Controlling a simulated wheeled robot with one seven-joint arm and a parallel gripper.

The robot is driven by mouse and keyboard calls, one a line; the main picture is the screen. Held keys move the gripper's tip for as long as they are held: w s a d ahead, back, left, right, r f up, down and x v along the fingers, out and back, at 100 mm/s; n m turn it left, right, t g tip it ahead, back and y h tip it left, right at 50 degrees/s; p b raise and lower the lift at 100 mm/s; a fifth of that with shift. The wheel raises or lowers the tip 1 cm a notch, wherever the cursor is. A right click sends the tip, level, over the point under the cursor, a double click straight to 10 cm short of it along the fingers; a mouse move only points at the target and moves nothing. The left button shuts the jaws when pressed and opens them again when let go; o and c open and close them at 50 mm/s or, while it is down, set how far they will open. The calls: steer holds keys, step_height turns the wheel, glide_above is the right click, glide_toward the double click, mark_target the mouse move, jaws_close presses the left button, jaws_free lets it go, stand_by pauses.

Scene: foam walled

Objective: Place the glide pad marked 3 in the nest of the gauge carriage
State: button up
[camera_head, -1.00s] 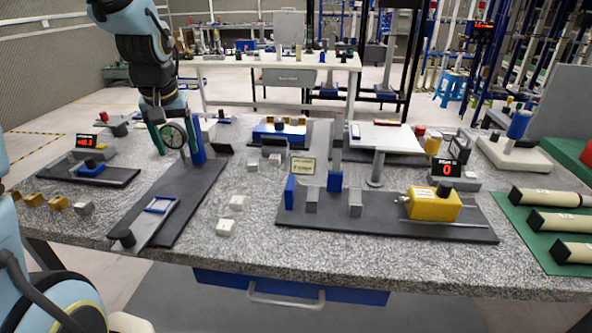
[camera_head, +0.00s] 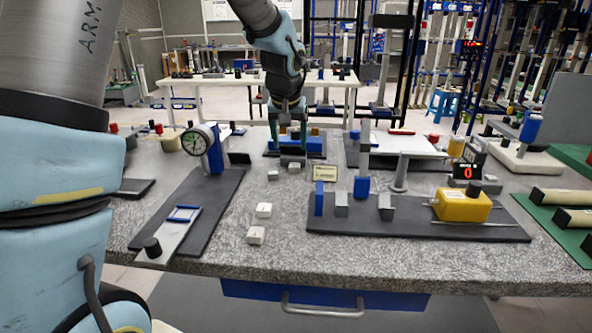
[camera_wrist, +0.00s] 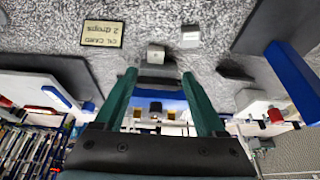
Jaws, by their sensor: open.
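Two white blocks (camera_head: 264,210) (camera_head: 256,235) lie nearer the front. I cannot read a 3 on any block. The gauge carriage (camera_head: 172,236), a grey slide with a black knob and blue-framed nest (camera_head: 184,213), lies below the dial gauge (camera_head: 200,140).
A blue fixture (camera_head: 312,145) stands beyond the blocks. A card (camera_head: 325,173) stands to their right. A dark plate (camera_head: 420,222) carries posts and a yellow block (camera_head: 463,206).

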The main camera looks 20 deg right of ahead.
mark_target(294, 165)
steer(key=shift+d+p+x, duration=0.15)
steer(key=shift+p+x, duration=0.35)
steer(key=shift+x, duration=1.65)
steer(key=shift+d+p+x, duration=0.2)
steer(key=shift+p+x, duration=0.25)
steer(key=shift+x, duration=1.7)
steer(key=shift+s, duration=0.1)
jaws_close()
